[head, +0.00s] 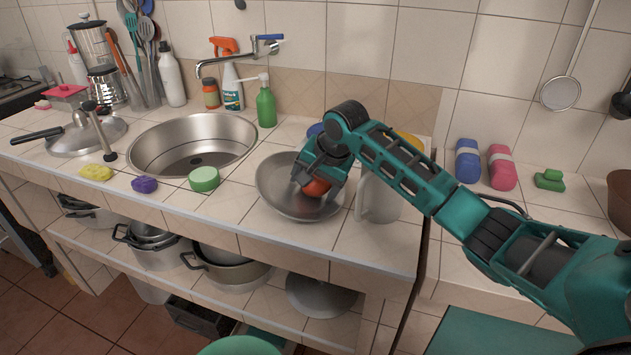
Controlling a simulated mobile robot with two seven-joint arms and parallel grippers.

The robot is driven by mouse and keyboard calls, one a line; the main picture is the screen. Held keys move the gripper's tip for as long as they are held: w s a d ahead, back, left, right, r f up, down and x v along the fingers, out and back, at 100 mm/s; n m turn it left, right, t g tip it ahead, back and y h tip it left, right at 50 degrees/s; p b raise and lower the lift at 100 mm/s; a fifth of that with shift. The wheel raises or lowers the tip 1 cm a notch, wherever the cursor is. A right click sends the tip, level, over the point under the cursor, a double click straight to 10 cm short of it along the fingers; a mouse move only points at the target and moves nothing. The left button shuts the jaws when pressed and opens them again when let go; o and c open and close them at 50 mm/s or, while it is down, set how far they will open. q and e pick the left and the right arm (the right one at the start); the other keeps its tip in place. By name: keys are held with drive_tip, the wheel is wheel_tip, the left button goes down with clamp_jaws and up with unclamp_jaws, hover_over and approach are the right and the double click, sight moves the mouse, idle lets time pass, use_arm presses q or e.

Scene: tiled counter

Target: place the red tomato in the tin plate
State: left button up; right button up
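The round grey tin plate (272,181) lies on the tiled counter to the right of the sink. The red tomato (317,188) is over the right part of the plate, partly hidden by my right gripper. My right gripper (315,182) points down over the plate, with its fingers around the tomato and seemingly shut on it. Whether the tomato touches the plate's bottom is hard to tell. My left gripper is not in view.
A white container (378,198) stands close right of the plate, partly behind my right arm. A green tub (204,179) stands left of it, by the round sink (190,135). A green soap bottle (265,106) stands behind. The counter's front edge is near the plate.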

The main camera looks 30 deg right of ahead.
drive_tip(key=shift+s+f, duration=0.25)
drive_tip(key=shift+f, duration=0.2)
drive_tip(key=w+v, duration=0.1)
drive_tip(key=v, duration=1.1)
drive_tip(key=shift+s+r, duration=0.15)
drive_tip(key=shift+r, duration=0.4)
drive_tip(key=shift+a, duration=0.1)
